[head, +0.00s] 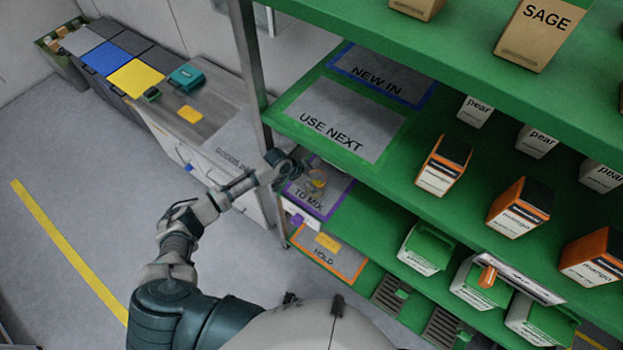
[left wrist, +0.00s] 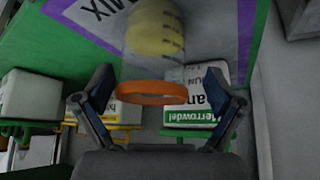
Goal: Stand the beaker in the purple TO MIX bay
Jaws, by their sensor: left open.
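The beaker (left wrist: 155,42) is clear, with yellow contents and an orange band (left wrist: 152,93). In the head view its yellow contents (head: 318,183) show inside the purple-bordered TO MIX bay (head: 306,199) on the green shelf. It appears to stand on the bay, though its base is hard to make out. My left gripper (left wrist: 158,82) is open, with its two fingers apart on either side of the orange band; I cannot tell whether either touches. In the head view the left gripper (head: 300,166) is at the bay's left edge, beside the beaker. My right gripper is not in view.
The USE NEXT bay (head: 345,110) and NEW IN bay (head: 385,78) lie empty on the shelf above. The HOLD bay (head: 330,254) below has a yellow card. A grey shelf post (head: 250,60) stands near my left arm. Cartons (head: 443,165) line the shelves to the right.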

